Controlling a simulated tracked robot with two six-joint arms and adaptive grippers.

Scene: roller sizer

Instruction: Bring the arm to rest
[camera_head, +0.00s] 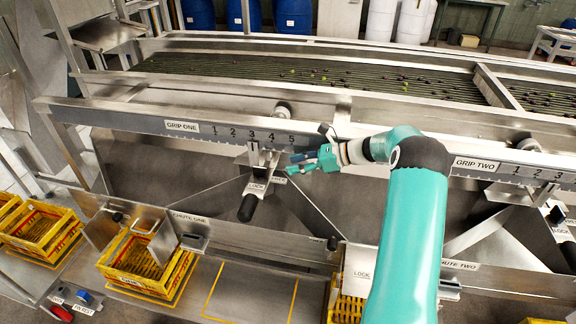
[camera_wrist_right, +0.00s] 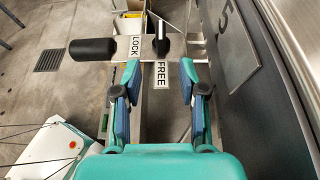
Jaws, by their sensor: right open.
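My right arm (camera_head: 408,230) reaches in from the lower right in the head view. Its gripper (camera_head: 300,162) is at the GRIP ONE scale, just right of the lever assembly with the black handle (camera_head: 247,208). In the right wrist view the gripper (camera_wrist_right: 161,90) is open, with nothing between its blue pads. I cannot tell whether a fingertip touches the lever. My left gripper is not in view.
The GRIP ONE rail (camera_head: 130,118) runs along the sizer's front. Rollers (camera_head: 320,76) carry small fruit behind it. A yellow crate (camera_head: 140,268) stands under CHUTE ONE, with more yellow crates (camera_head: 40,232) at the left. Blue drums (camera_head: 243,14) stand at the back.

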